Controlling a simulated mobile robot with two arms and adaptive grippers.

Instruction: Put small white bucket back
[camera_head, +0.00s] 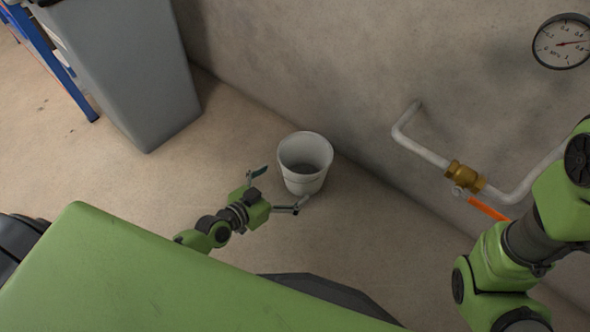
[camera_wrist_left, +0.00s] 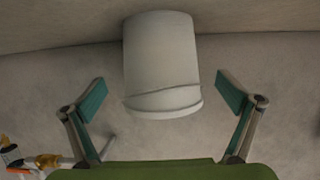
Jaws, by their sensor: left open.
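The small white bucket (camera_head: 303,178) stands upright on the floor close to the concrete wall in the head view. Its open top faces up and it looks empty. My left gripper (camera_head: 281,190) is open beside the bucket, on its near left side. In the left wrist view the bucket (camera_wrist_left: 160,65) appears upside down, ahead of and between the two spread fingers of the left gripper (camera_wrist_left: 160,98). Neither finger is seen closed on it. My right arm shows at the right edge of the head view, but its gripper is out of the frame.
A white pipe (camera_head: 425,152) with a brass valve (camera_head: 464,177) and orange handle (camera_head: 488,208) runs along the wall at right. A pressure gauge (camera_head: 562,42) is above. A grey bin (camera_head: 130,70) stands at upper left beside a blue frame (camera_head: 62,70). Floor left of the bucket is clear.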

